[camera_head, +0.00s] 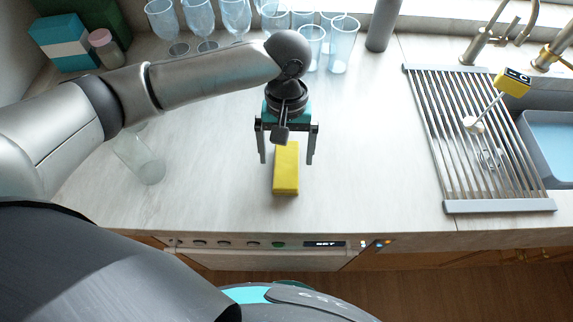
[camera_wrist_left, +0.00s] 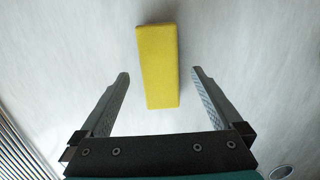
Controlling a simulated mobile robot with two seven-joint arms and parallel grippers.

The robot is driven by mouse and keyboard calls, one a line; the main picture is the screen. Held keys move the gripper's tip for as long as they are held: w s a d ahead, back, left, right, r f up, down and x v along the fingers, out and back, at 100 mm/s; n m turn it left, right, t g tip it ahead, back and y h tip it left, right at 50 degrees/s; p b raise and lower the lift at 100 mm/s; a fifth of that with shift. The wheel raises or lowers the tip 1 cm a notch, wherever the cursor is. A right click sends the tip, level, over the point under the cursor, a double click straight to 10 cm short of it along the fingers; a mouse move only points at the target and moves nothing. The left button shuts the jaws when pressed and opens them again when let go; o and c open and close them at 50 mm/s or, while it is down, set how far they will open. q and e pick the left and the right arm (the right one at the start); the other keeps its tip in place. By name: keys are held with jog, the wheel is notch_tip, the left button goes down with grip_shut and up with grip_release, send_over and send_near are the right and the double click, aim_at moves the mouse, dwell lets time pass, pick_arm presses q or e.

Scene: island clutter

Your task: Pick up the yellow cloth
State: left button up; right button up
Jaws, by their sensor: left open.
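The yellow cloth (camera_head: 286,170) is a block-like yellow piece lying on the pale counter. In the left wrist view the yellow cloth (camera_wrist_left: 158,66) lies beyond the fingertips, roughly centred between their lines. My left gripper (camera_head: 287,162) is open and empty above the cloth, its two fingers pointing down on either side of it in the head view. The left wrist view shows the same open gripper (camera_wrist_left: 158,74) with clear space between its fingers and the cloth. My right gripper is in neither view.
Several glasses (camera_head: 235,18) stand along the back. A clear glass (camera_head: 140,158) is at the left near my arm. A metal drying rack (camera_head: 470,140) lies at the right beside the sink (camera_head: 550,140). The counter (camera_head: 365,140) between cloth and rack is clear.

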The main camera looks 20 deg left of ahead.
aim_at(287, 163)
pick_arm(q)
notch_tip(287, 163, down, 3)
jog(key=shift+s+f, duration=0.15)
jog(key=shift+f, duration=0.05)
jog(key=c, duration=1.4)
